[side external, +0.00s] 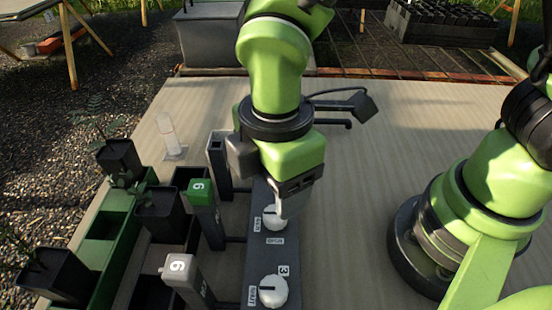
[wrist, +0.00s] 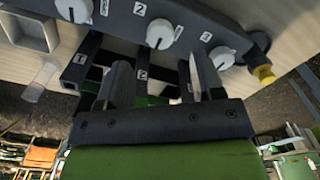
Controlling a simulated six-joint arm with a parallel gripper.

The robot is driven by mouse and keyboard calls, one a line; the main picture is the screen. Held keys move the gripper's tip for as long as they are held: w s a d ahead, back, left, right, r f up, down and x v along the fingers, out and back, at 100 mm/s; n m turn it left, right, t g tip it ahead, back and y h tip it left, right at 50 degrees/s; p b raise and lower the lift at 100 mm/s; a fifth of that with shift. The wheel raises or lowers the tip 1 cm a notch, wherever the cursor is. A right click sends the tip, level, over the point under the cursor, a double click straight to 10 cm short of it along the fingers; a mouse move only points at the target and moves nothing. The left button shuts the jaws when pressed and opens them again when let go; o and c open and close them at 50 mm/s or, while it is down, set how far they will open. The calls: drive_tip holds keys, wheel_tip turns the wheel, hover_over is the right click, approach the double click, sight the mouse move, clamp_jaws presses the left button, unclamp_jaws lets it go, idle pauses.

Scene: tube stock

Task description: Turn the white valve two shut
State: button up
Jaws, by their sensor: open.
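The white valve two (side external: 270,217) is a round knob on a dark grey panel (side external: 259,262), partly covered by my gripper in the side view. In the wrist view it is the middle knob (wrist: 160,33), near a small label with a 2. My gripper (side external: 291,205) points down over this knob in the side view. In the wrist view its two fingers (wrist: 158,78) are apart with nothing held between them. The knob appears just beyond the gap between the fingertips. I cannot tell whether a finger touches it.
Another white knob (side external: 273,291) sits nearer on the panel; a third (wrist: 75,8) shows in the wrist view. Posts stand left of the panel, one with a green cap (side external: 200,192), one with a pale cap (side external: 179,267). Potted plants (side external: 118,160) stand further left.

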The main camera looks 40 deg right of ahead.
drive_tip(key=shift+r, duration=1.95)
drive_tip(key=s+d+r+m+t+y, duration=0.1)
drive_tip(key=s+d+r+m+t, duration=0.2)
drive_tip(key=d+r+m, duration=0.3)
drive_tip(key=s+d+r+m+t+y, duration=0.1)
drive_tip(key=s+d+r+m+t, duration=0.1)
drive_tip(key=d+r+m+t, duration=0.2)
drive_tip(key=d+r+m, duration=0.3)
drive_tip(key=d+m, duration=0.3)
drive_tip(key=m, duration=0.3)
drive_tip(key=shift+s+m, duration=0.4)
